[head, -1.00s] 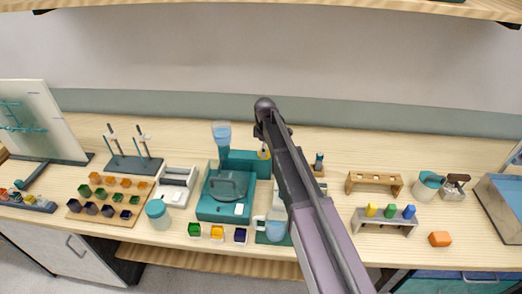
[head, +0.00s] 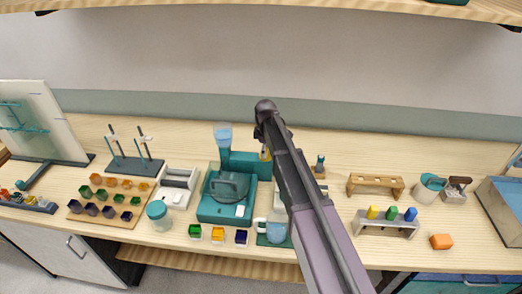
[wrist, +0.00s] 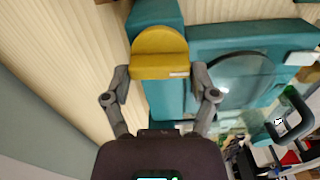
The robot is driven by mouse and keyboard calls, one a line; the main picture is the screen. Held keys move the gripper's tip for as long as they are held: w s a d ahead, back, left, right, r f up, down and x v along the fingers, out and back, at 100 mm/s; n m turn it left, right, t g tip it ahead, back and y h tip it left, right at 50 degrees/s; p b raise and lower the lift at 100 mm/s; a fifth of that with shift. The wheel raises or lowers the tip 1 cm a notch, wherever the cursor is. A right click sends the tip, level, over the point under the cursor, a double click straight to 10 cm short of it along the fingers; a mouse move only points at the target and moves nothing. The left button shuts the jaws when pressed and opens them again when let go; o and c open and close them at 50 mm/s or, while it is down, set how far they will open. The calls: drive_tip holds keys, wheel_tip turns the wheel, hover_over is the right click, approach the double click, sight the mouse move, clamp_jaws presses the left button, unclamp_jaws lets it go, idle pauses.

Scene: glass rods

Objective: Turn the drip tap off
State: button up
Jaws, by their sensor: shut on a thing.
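The drip tap's yellow handle (wrist: 160,52) sits between my gripper's fingers (wrist: 160,74) in the wrist view, and my gripper is shut on it. In the head view only a small yellow part of the tap (head: 264,154) shows beside my arm, which hides my fingers. The tap is on a teal block (head: 245,163) behind a teal machine (head: 226,204) with a clear round cover. A clear funnel holding blue liquid (head: 223,136) stands at the block's left end. A clear jug (head: 277,232) stands in front, partly hidden by my arm.
Three small cups, green (head: 195,230), yellow (head: 217,233) and dark blue (head: 241,236), stand along the front edge. A lidded jar (head: 158,214) is left of the machine. A wooden rack (head: 375,185) is to the right. The back strip of bench is mostly clear.

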drive_tip(key=m, duration=0.4)
drive_tip(key=shift+d, duration=0.3)
drive_tip(key=m, duration=0.9)
drive_tip(key=shift+s, duration=0.1)
drive_tip(key=shift+m, duration=2.2)
drive_tip(key=o, duration=1)
drive_tip(key=shift+a, duration=0.1)
